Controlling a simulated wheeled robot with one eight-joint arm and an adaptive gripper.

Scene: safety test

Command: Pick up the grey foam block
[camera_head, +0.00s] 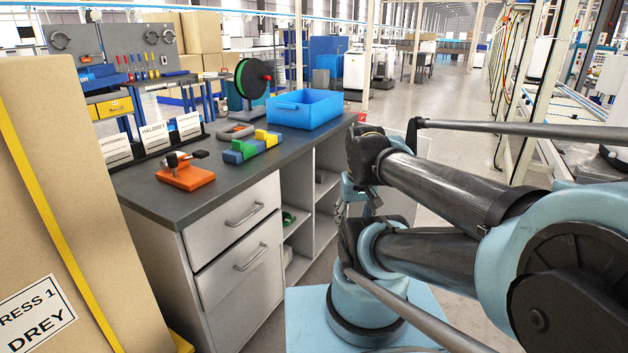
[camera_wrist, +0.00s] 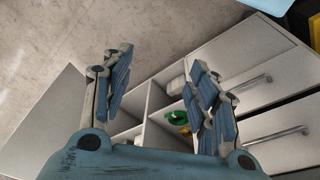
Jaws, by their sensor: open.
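My gripper (camera_wrist: 162,78) is open and empty in the wrist view, its two blue-grey fingers spread in front of the cabinet's open shelves. I cannot pick out a grey foam block with certainty. A pale grey, block-like thing (camera_wrist: 176,86) lies on a shelf between the fingers in the wrist view, beyond them and partly hidden; its material cannot be told. A green item (camera_wrist: 178,117) lies near it and also shows on the shelf in the head view (camera_head: 288,218). On the counter, a small grey thing (camera_head: 235,131) lies behind the coloured blocks.
The dark counter (camera_head: 160,199) carries an orange-based tool (camera_head: 186,175), green, blue and yellow blocks (camera_head: 250,146), a blue bin (camera_head: 303,108) and a green spool (camera_head: 251,79). A large cardboard box (camera_head: 80,230) stands at left. Open floor (camera_head: 440,130) lies behind my arm.

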